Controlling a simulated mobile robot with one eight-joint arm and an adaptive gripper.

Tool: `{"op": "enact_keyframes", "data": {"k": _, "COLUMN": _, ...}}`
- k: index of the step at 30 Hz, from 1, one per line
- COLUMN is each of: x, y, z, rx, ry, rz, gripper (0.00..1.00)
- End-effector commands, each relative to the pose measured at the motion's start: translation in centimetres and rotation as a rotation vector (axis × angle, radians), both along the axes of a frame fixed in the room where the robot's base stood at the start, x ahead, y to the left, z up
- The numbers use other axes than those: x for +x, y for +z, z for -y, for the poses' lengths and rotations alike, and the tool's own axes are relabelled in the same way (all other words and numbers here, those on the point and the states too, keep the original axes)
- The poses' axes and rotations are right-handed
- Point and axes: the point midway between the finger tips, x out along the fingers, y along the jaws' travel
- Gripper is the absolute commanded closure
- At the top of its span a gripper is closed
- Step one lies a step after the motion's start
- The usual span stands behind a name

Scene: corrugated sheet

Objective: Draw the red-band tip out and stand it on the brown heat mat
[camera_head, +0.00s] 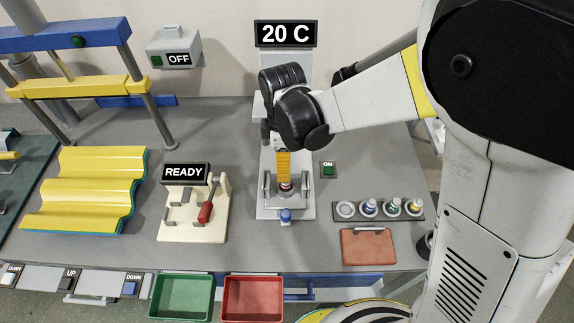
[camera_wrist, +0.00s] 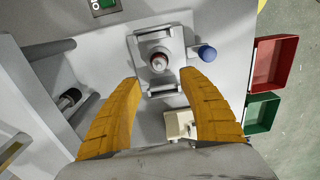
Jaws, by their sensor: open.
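The red-band tip (camera_head: 286,186) stands in the grey clamp fixture (camera_head: 268,210) under the 20 C display. In the wrist view the tip (camera_wrist: 158,62) shows end-on, with a pale top and a dark red band, in a round seat. My gripper (camera_head: 284,178) points down just above the tip. In the wrist view its two yellow fingers (camera_wrist: 159,76) are spread, apart from the tip, with a gap on both sides. The brown heat mat (camera_head: 368,246) lies bare at the front right of the bench. The lower part of the tip is hidden in the fixture.
A tip rack (camera_head: 380,218) beyond the mat holds blue, green and yellow banded tips; its leftmost place looks empty. A blue knob (camera_head: 286,215) juts from the fixture's front. A READY lever stand (camera_head: 194,205) is left. Green and red bins (camera_head: 252,297) stand before the bench.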

Motion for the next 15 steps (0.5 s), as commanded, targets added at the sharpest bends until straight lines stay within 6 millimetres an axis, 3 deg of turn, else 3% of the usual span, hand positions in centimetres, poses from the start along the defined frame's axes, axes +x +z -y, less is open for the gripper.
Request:
{"op": "enact_keyframes", "data": {"k": 3, "x": 0.0, "y": -2.5, "z": 0.0, "rx": 0.000, "ry": -0.002, "rz": 0.001, "gripper": 0.51}}
{"op": "enact_keyframes", "data": {"k": 11, "x": 0.0, "y": -4.4, "z": 0.2, "rx": 0.001, "ry": -0.004, "rz": 0.002, "gripper": 0.51}}
{"op": "enact_keyframes", "data": {"k": 15, "x": 0.0, "y": -6.3, "z": 0.4, "rx": 0.001, "ry": -0.005, "rz": 0.002, "gripper": 0.51}}
